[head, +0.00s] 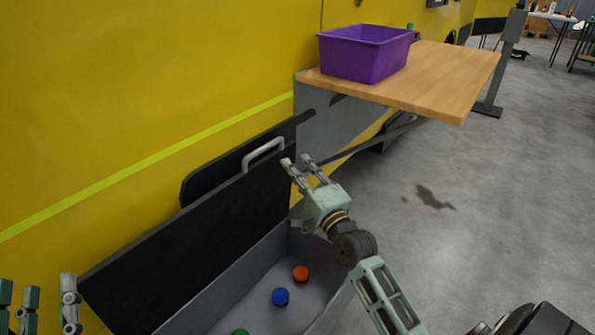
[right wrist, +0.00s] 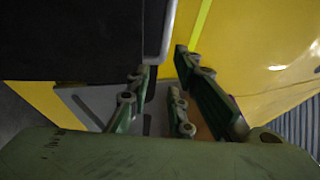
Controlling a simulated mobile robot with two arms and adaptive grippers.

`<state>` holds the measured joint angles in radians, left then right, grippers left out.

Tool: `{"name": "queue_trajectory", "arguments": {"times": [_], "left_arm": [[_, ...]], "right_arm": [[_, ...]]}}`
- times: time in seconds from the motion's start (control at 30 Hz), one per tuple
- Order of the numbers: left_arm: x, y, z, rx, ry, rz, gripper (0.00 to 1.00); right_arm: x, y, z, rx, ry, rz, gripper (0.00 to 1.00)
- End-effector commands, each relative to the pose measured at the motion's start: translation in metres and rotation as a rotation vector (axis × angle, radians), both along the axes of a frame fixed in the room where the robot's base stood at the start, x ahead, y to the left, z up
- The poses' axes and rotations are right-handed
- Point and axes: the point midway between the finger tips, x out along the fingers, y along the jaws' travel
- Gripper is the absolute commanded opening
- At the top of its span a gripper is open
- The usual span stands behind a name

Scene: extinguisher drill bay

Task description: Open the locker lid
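The locker lid (head: 205,225) is a dark panel standing raised, tilted back toward the yellow wall, with the locker (head: 248,278) open below it. A grey bar handle (head: 263,154) sits near the lid's upper edge. My right gripper (head: 297,163) is open and empty, just right of the handle and apart from it. In the right wrist view the handle (right wrist: 160,32) shows beyond the parted fingertips (right wrist: 161,66). My left gripper (head: 50,286) is at the lower left corner, fingers apart with nothing between them, partly cut off by the frame.
Inside the locker lie an orange piece (head: 301,273), a blue piece (head: 281,296) and a green piece (head: 240,332). A wooden shelf (head: 440,80) with a purple bin (head: 362,55) juts out beyond the locker. The grey floor (head: 470,200) at right is clear.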

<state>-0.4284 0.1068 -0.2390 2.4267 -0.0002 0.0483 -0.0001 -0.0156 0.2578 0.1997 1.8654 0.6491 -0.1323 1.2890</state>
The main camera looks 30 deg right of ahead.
Motion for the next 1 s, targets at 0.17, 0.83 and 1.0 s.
{"name": "queue_trajectory", "arguments": {"times": [0.17, 0.83, 1.0], "left_arm": [[0.000, 0.001, 0.000, 0.000, 0.002, 0.001, 0.40], [0.000, 0.000, 0.000, 0.000, 0.001, 0.001, 0.40], [0.000, 0.000, 0.000, 0.000, 0.001, 0.000, 0.40]], "right_arm": [[-0.002, 0.000, 0.000, -0.001, -0.001, 0.000, 0.20], [-0.104, 0.007, -0.022, -0.001, 0.003, 0.001, 0.20], [-0.115, 0.007, -0.024, -0.001, 0.002, 0.000, 0.20]]}}
